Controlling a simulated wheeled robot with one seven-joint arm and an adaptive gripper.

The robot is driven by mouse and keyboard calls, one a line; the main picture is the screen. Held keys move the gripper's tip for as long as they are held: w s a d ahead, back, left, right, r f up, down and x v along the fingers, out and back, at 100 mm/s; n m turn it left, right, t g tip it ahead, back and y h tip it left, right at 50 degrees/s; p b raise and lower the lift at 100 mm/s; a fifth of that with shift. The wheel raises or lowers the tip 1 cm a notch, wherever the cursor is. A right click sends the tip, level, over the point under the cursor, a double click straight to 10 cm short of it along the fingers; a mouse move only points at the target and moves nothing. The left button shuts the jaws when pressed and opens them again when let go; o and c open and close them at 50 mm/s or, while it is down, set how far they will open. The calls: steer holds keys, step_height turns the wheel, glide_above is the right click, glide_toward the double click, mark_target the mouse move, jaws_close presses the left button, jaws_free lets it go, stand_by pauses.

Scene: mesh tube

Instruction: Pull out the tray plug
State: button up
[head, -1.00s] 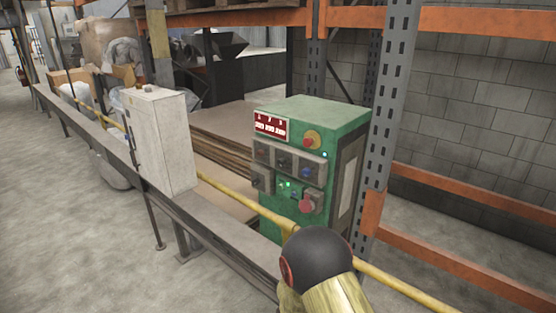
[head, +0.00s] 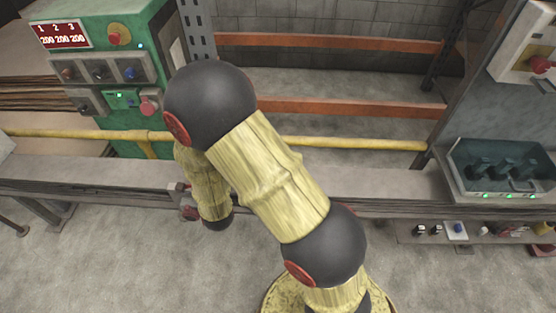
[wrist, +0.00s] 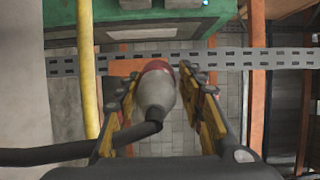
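In the wrist view, a pale grey plug (wrist: 157,92) with a red collar at its far end lies between the two fingers of my gripper (wrist: 162,85). A black cable runs from its near end off to the left. The plug sits closer to the left finger, and a gap shows between its grey body and the right finger. I cannot tell whether either finger touches it. The fingers look open around it. In the head view my arm hangs over the grey rail (head: 110,175), and the fingers and plug cannot be made out clearly.
A green control cabinet (head: 133,25) stands behind the rail at left. A yellow pipe (head: 60,133) runs along behind the rail. At right are a dark tray-like box (head: 500,165) with green lights and a pale box with a red button (head: 542,65).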

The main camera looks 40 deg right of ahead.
steer(key=o, duration=0.3)
steer(key=shift+o, duration=0.2)
steer(key=v, duration=1.2)
